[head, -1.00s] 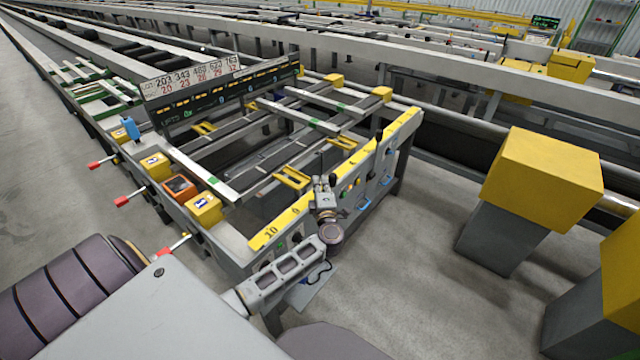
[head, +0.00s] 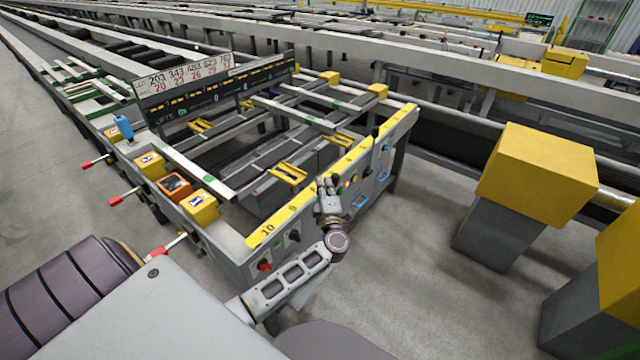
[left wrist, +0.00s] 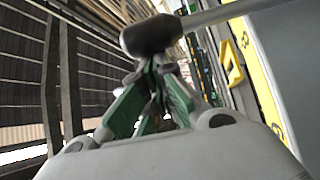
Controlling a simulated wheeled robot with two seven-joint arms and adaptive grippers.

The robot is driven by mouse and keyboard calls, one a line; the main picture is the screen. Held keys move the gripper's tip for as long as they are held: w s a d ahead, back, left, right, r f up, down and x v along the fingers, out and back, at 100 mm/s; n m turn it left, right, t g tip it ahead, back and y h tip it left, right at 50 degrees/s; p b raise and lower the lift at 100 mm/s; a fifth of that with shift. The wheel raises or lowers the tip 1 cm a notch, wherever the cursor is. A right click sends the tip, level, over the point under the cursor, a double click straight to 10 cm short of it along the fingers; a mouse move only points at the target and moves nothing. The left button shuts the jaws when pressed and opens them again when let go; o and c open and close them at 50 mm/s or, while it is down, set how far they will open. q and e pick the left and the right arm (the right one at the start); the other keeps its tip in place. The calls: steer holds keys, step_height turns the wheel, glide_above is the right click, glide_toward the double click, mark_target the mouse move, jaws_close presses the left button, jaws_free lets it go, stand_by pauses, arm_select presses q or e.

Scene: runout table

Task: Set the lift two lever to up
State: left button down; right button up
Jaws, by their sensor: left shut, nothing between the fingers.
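My left gripper (head: 327,181) is at the front side of the yellow-topped control panel (head: 264,236), around the middle of its length. Its green fingers (left wrist: 150,100) are closed together and empty. In the left wrist view a black knob (left wrist: 150,36) on a grey rod (left wrist: 225,13) is just beyond the fingertips; contact cannot be judged. I cannot tell which lever this knob belongs to; in the head view the gripper covers that part of the panel. Another black-knobbed lever (head: 376,131) stands up farther along the panel. My right gripper is not in view.
The panel also has a red knob (head: 263,266) and blue handles (head: 383,177). Red-tipped levers (head: 122,199) stick out at the left, beside yellow boxes (head: 199,207). A yellow block on a grey post (head: 540,174) stands right. The floor between is clear.

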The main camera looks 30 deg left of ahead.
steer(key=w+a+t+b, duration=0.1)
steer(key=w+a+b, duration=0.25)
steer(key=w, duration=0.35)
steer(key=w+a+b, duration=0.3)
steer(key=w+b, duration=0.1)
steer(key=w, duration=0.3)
arm_select(q)
steer(key=d+f+m+t+h+b, duration=0.2)
steer(key=d+f+m+t, duration=0.2)
steer(key=d, duration=0.4)
steer(key=s+d+f+m+t+h+b, duration=0.1)
steer(key=d+f+m+t+h+b, duration=0.1)
steer(key=d+f+m+t, duration=0.3)
steer(key=shift+s+d+f+m+b, duration=0.15)
steer(key=shift+d+f+m+b, duration=0.7)
steer(key=shift+d+m, duration=1.2)
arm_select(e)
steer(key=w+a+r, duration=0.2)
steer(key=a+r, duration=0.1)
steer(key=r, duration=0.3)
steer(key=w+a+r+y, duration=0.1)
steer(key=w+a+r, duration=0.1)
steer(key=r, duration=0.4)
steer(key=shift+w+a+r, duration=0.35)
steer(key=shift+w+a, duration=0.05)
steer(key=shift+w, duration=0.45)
